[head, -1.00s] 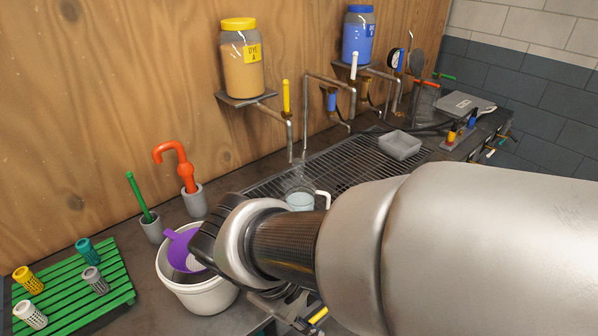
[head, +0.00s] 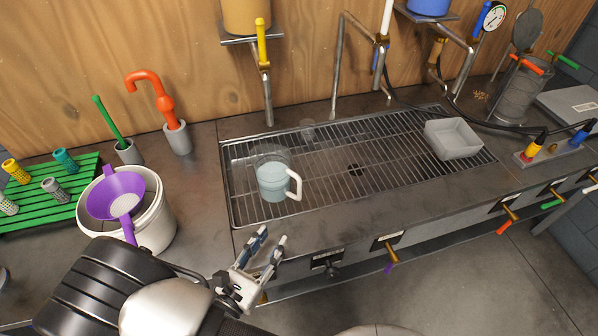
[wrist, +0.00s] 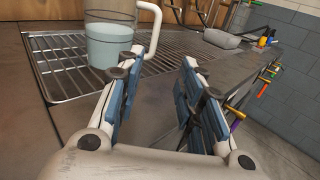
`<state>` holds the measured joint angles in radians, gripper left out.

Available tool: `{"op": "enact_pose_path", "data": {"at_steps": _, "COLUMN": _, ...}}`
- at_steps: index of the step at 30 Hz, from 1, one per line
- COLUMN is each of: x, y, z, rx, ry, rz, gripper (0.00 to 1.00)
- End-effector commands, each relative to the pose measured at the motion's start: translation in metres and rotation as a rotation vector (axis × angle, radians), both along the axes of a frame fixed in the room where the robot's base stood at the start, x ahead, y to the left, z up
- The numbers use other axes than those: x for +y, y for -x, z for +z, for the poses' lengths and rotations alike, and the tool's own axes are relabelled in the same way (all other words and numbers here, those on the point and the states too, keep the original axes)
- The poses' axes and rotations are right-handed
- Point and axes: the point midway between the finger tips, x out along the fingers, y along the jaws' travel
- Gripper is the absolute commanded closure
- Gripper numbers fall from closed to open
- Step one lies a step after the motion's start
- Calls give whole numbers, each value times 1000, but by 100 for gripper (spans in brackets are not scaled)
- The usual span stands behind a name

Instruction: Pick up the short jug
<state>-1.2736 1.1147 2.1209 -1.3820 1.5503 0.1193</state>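The short jug (head: 272,183) is a clear vessel holding pale blue liquid, with a white handle on its right side. It stands upright on the metal grate (head: 235,206), near its left end. In the wrist view the jug (wrist: 110,45) is at the upper left, beyond the left finger, with its top cut off by the frame edge. My gripper (head: 268,241) is in front of the grate, below the jug in the head view and apart from it. In the wrist view its two blue-padded fingers (wrist: 162,62) are spread, with nothing between them.
A grey tray (head: 453,139) sits on the grate's right part. Taps and pipes (head: 265,90) rise behind. Colored valve handles (head: 391,254) line the counter front.

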Motion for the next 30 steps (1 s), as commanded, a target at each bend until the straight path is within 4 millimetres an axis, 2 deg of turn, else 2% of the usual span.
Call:
{"op": "enact_pose_path", "data": {"at_steps": 5, "x": -8, "y": -18, "z": -4, "rx": -1, "ry": 7, "rz": 11, "gripper": 66}}
{"op": "enact_pose_path", "data": {"at_steps": 12, "x": -33, "y": -65, "z": -5, "rx": 0, "ry": 6, "rz": 6, "gripper": 66}}
{"op": "enact_pose_path", "data": {"at_steps": 18, "x": -48, "y": -97, "z": -4, "rx": -1, "ry": 5, "rz": 8, "gripper": 66}}
{"op": "enact_pose_path", "data": {"at_steps": 26, "x": -56, "y": -114, "z": -3, "rx": -1, "ry": 5, "rz": 10, "gripper": 66}}
{"op": "enact_pose_path", "data": {"at_steps": 30, "x": -63, "y": -135, "z": -4, "rx": -2, "ry": 3, "rz": 7, "gripper": 66}}
